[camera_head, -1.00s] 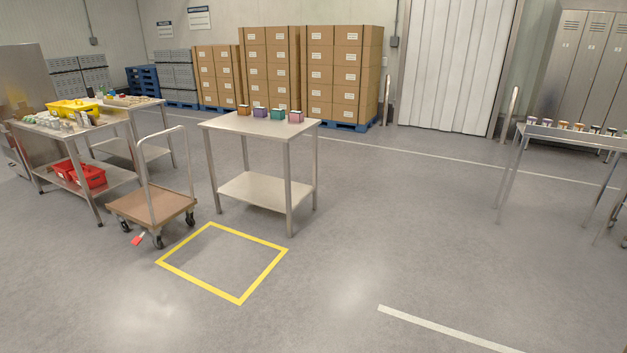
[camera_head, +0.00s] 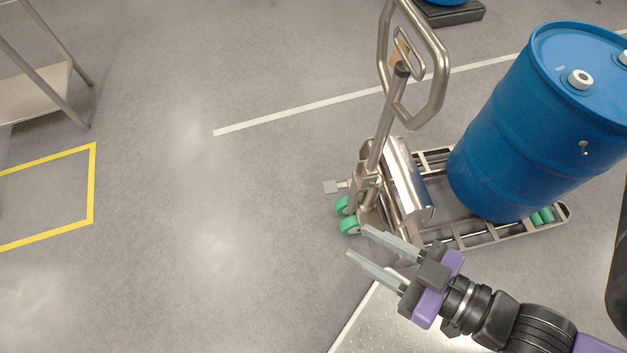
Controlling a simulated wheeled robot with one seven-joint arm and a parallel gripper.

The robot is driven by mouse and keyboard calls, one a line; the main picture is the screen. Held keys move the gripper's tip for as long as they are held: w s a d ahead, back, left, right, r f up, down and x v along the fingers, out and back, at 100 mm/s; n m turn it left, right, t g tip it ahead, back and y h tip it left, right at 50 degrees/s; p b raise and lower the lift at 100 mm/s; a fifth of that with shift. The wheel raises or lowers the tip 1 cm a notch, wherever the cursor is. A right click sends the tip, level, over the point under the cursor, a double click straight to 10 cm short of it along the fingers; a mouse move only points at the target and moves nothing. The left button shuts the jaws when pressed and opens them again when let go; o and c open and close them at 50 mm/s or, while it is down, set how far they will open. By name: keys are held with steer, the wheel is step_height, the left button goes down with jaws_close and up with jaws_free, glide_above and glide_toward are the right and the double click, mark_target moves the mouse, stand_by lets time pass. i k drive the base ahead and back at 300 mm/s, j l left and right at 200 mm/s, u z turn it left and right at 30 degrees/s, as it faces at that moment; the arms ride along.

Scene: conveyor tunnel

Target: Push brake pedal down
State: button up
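My gripper (camera_head: 357,241) shows in the head view at the lower middle right. Its two grey fingers point up and left, stand apart and hold nothing. A steel pallet jack (camera_head: 375,160) with green wheels stands just beyond the fingertips. I cannot tell whether this plate is a brake pedal. The platform trolley with the red pedal-like piece, seen earlier, is out of view now.
A blue drum (camera_head: 500,150) stands on the pallet jack's forks at the right. A yellow floor square (camera_head: 92,185) and part of a steel table (camera_head: 35,95) are at the left. The floor between is clear. A metal floor plate lies below my gripper.

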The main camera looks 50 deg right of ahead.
mark_target(330, 187)
steer(key=i+j+u, duration=0.1)
steer(key=u, duration=0.25)
steer(key=i+u, duration=0.35)
steer(key=i+z, duration=0.35)
steer(key=i, duration=1.1)
steer(key=i+u, duration=0.75)
steer(key=i+l+u, duration=0.15)
steer(key=i+u, duration=0.2)
steer(key=i+j+u, duration=0.1)
steer(key=u, duration=0.3)
steer(key=i+u, duration=0.2)
steer(key=u, duration=0.25)
steer(key=i+j+u, duration=0.1)
steer(key=u, duration=0.3)
steer(key=i+l+u, duration=0.1)
steer(key=u, duration=0.35)
steer(key=i+l+u, duration=0.1)
steer(key=i+u, duration=0.15)
steer(key=u, duration=0.15)
steer(key=i+u, duration=0.1)
steer(key=u, duration=0.3)
steer(key=i+u, duration=0.1)
steer(key=u, duration=0.35)
steer(key=i+u, duration=0.1)
steer(key=u, duration=0.3)
steer(key=i+l+u, duration=0.1)
steer(key=u, duration=0.3)
steer(key=i+l+u, duration=0.1)
steer(key=u, duration=3.6)
